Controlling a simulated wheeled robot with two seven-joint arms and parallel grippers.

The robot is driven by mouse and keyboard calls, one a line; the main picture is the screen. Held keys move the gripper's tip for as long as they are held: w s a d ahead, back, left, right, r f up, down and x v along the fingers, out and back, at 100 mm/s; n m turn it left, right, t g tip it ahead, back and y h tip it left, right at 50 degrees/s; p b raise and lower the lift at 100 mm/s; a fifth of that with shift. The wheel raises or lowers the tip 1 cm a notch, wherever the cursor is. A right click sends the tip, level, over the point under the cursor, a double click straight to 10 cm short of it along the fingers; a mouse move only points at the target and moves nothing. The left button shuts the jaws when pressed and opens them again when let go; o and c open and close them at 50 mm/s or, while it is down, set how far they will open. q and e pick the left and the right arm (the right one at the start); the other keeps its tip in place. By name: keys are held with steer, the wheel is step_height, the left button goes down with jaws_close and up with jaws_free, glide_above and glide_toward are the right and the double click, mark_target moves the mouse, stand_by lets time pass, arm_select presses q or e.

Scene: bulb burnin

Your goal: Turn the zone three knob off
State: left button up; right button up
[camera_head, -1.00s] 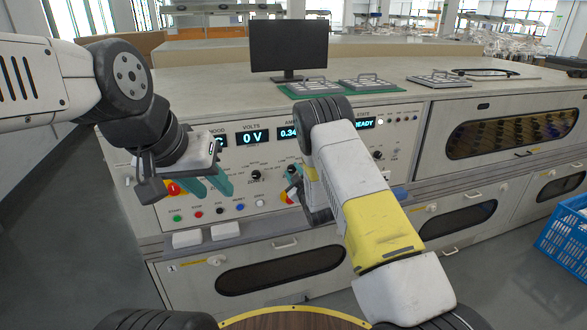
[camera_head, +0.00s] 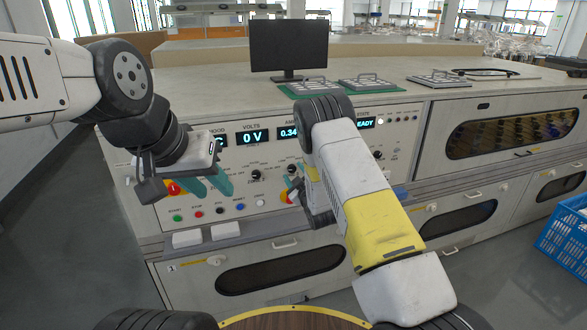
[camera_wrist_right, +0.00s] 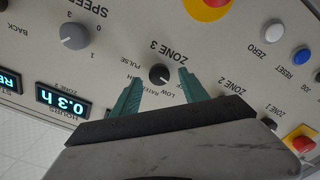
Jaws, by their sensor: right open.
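The zone three knob (camera_wrist_right: 159,74) is a small black dial with a white mark, under the label ZONE 3 on the pale panel in the right wrist view. My right gripper (camera_wrist_right: 157,82) is open, its teal fingers on either side of the knob; I cannot tell whether they touch it. In the head view my right gripper (camera_head: 293,188) is partly hidden behind my own arm, close to the panel. My left gripper (camera_head: 208,192) is open and empty in front of the panel's left part.
A grey speed knob (camera_wrist_right: 75,36) and an hours display (camera_wrist_right: 62,103) sit near the zone three knob. A red and yellow emergency button (camera_wrist_right: 209,6) and a blue button (camera_wrist_right: 302,57) are also close. A monitor (camera_head: 288,48) stands on the bench top.

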steer(key=v, duration=0.6)
steer(key=shift+s, duration=0.3)
steer(key=w+d+r+m+g+h, duration=0.1)
steer(key=d+r+m+g+h, duration=0.25)
steer(key=r, duration=0.55)
steer(key=s+d+r+m+g, duration=0.1)
steer(key=s+d+r+m, duration=0.35)
steer(key=s+r, duration=0.4)
steer(key=s+d+r+m+g, duration=0.1)
steer(key=s+r+g, duration=0.1)
steer(key=s, duration=0.8)
steer(key=s+d+r+m+g, duration=0.1)
steer(key=s+r+g, duration=0.1)
steer(key=s, duration=0.9)
steer(key=s+d+r+g, duration=0.2)
steer(key=s+r, duration=0.1)
steer(key=s, duration=0.8)
steer(key=shift+r+m, duration=0.35)
steer(key=shift+m, duration=0.05)
steer(key=shift+g, duration=0.25)
